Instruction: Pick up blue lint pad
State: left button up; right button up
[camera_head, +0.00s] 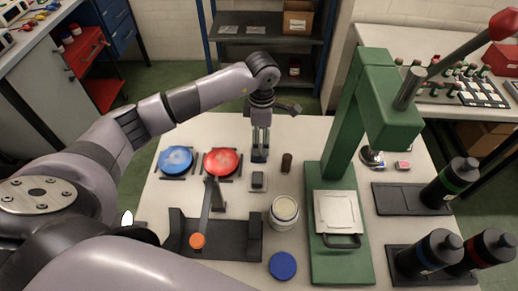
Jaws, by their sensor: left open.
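A round blue pad (175,160), which looks like the blue lint pad, lies in a dark holder at the far left of the white table. A red round pad (221,162) lies in a similar holder just right of it. My left gripper (260,154) points down at the far side of the table, right of the red pad and apart from the blue pad. Its fingers are open, with nothing seen between them. My right gripper is out of view.
A green lever press (345,140) stands right of centre. A white jar (284,212), a dark blue disc (283,266) and a black stand (240,240) with an orange-tipped bar (206,210) are nearer. Dark bottles (450,182) stand at right.

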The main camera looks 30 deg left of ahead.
pick_arm(q)
jog(key=shift+s+f, duration=0.1)
jog(key=shift+f, duration=0.35)
jog(key=f, duration=0.1)
jog(key=f+p, duration=0.1)
jog(key=f, duration=0.1)
jog(key=f+p, duration=0.1)
jog(key=shift+s+a+f, duration=0.1)
jog(key=shift+a+f, duration=0.15)
jog(key=shift+a, duration=0.05)
jog(key=shift+f, duration=0.25)
jog(key=shift+c, duration=0.3)
jog(key=c, duration=1.1)
